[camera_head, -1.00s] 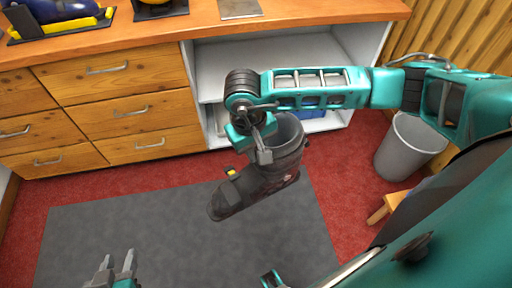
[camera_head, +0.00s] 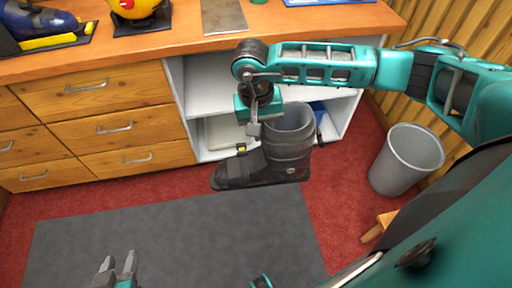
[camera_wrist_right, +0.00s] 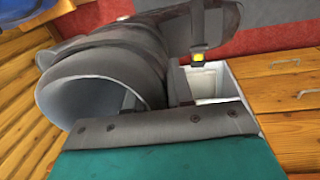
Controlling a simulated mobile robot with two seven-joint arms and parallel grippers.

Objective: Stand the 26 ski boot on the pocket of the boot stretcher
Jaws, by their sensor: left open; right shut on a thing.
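The dark grey ski boot (camera_head: 285,150) hangs in the air in front of the bench's open shelf, sole down, toe to the left. My right gripper (camera_head: 254,130) is shut on it at the cuff's left side. In the right wrist view the boot (camera_wrist_right: 140,60) shows its open top, close to the gripper. No size mark is readable. My left gripper (camera_head: 118,268) is open and empty over the grey mat, low in the head view. I cannot make out a boot stretcher for certain; a yellow and black device with a blue boot (camera_head: 40,22) stands on the bench's left end.
The wooden bench top (camera_head: 290,22) carries a red and yellow object (camera_head: 138,12), a metal plate (camera_head: 222,15) and a blue item at the back. A grey bin (camera_head: 405,160) stands at right, beside a small wooden stool. The grey mat (camera_head: 180,240) is clear.

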